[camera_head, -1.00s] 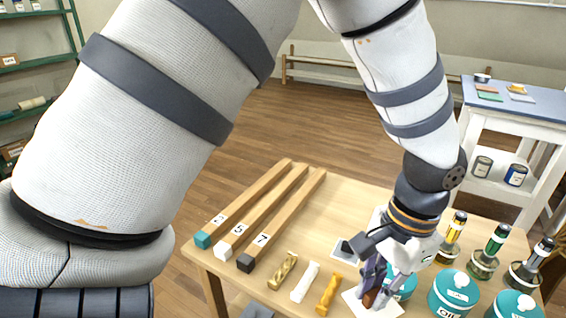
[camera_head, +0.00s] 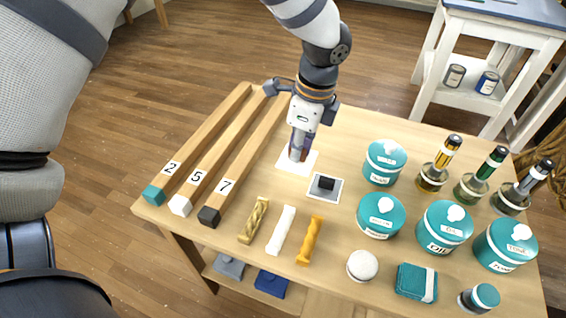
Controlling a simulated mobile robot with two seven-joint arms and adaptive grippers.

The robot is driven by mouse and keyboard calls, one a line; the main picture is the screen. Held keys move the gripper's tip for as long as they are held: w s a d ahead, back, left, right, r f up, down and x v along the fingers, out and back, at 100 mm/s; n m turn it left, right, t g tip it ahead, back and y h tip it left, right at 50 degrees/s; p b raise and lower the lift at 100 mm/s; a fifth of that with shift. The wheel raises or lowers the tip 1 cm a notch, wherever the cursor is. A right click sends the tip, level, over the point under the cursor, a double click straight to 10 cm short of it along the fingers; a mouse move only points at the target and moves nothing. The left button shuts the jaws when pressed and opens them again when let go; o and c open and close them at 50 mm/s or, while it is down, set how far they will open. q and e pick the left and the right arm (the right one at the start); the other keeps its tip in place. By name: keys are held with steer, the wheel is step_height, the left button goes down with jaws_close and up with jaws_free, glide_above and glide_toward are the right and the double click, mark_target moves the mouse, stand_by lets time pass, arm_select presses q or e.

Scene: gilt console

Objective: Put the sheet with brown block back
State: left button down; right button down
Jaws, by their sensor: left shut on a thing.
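My left gripper (camera_head: 297,153) points down near the back of the wooden table and is shut on the brown block (camera_head: 306,144), which its fingers partly cover. A white sheet (camera_head: 284,162) is under the block, at the table's surface; I cannot tell if it touches the table. A second sheet (camera_head: 335,195) with a black block (camera_head: 326,183) lies on the table just in front and to the right. My right gripper is out of view.
Three long wooden bars (camera_head: 227,150) numbered 2, 5 and 7 lie left of the gripper. Several teal jars (camera_head: 381,214) and bottles (camera_head: 433,176) stand right. Bare tabletop (camera_head: 345,135) shows right of the gripper.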

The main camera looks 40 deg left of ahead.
mark_target(285, 151)
arm_select(q)
steer(key=a+f, duration=0.2)
steer(key=f, duration=0.1)
steer(key=a+f, duration=0.1)
steer(key=f, duration=0.1)
steer(key=shift+w+a, duration=0.2)
steer(key=shift+a, duration=0.15)
steer(key=shift+f+b, duration=0.4)
steer(key=shift+f, duration=1.05)
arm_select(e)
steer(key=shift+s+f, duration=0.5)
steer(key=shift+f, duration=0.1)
arm_select(q)
steer(key=shift+f, duration=0.2)
steer(key=c, duration=1.6)
jaws_free()
steer(key=shift+c, duration=0.2)
steer(key=shift+r, duration=0.15)
